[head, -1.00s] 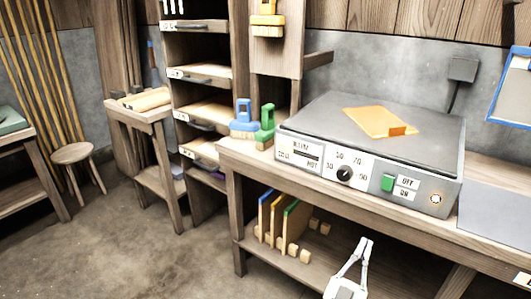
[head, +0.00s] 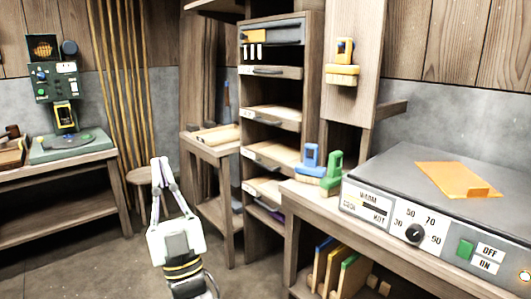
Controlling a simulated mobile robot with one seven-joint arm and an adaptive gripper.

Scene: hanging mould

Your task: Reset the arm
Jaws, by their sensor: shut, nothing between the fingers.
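My gripper (head: 160,163) is in the lower left of the head view, raised in front of the floor and pointing up. Its pale fingers come together at the tips and hold nothing. It is apart from the furniture. Its white body (head: 175,241) and dark wrist with yellow bands show below it. The rest of my arm is out of the picture.
A hot plate (head: 405,190) with an orange sheet (head: 455,180) is on the right bench. Blue (head: 311,162) and green (head: 332,172) brushes stand beside it. A drawer rack (head: 272,118), side table, stool (head: 140,175) and green machine (head: 55,90) stand behind. Bare floor surrounds my arm.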

